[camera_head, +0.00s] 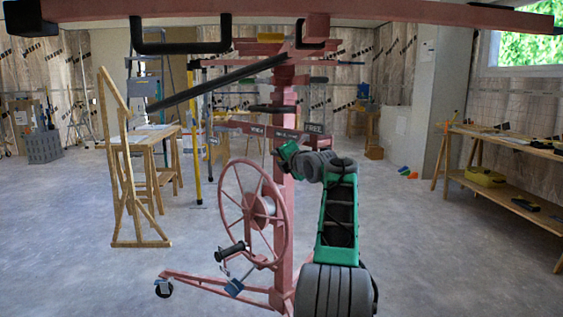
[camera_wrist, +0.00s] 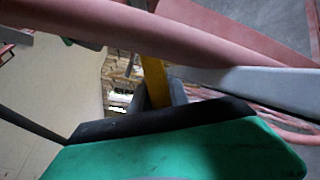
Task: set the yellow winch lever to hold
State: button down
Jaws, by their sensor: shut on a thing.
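The yellow winch lever (camera_wrist: 154,80) shows in the wrist view as a yellow bar between my dark fingertips. My gripper (camera_wrist: 158,97) is shut on it. In the head view the lever cannot be made out; my green wrist (camera_head: 290,152) is against the pink mast, just below the dark label plate (camera_head: 290,135). On the plate, FREE is readable at its right end; the other words are too small to read surely. Which mark the lever stands at cannot be told.
The pink winch wheel (camera_head: 244,196) with its black crank handle (camera_head: 230,251) stands left of my arm. The lift's pink beam (camera_head: 420,11) spans overhead. A wooden frame (camera_head: 128,170) stands at left, a workbench (camera_head: 515,145) at right.

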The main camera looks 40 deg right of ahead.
jog(key=shift+f, duration=0.1)
jog(key=c, duration=1.3)
grip_release()
jog(key=v, duration=0.8)
jog(key=shift+b, duration=0.35)
jog(key=shift+w, duration=0.1)
